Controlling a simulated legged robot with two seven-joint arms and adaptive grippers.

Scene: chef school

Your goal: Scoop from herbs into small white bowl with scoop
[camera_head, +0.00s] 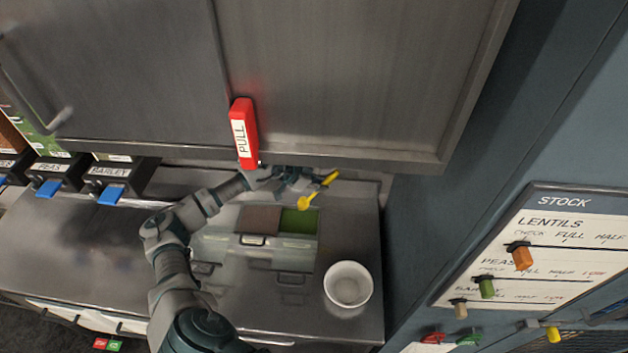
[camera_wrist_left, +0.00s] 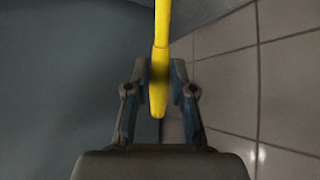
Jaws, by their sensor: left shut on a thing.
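A yellow scoop is held by its handle in my left gripper (camera_head: 314,186), which is shut on it. The scoop's bowl (camera_head: 304,203) hangs low and to the left, over the back right of the container. In the left wrist view the yellow handle (camera_wrist_left: 160,75) runs between the two fingers. The green herbs (camera_head: 299,222) fill the right compartment of the container (camera_head: 270,258). From this angle I cannot tell whether the scoop touches them. The small white bowl (camera_head: 348,285) stands on the counter, right of and in front of the container. My right gripper is out of view.
A cabinet with a red PULL handle (camera_head: 243,133) overhangs the back of the counter. Dispensers labelled peas and barley (camera_head: 117,171) stand at left. A STOCK board (camera_head: 545,250) is on the right. The counter (camera_head: 90,250) is clear at left.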

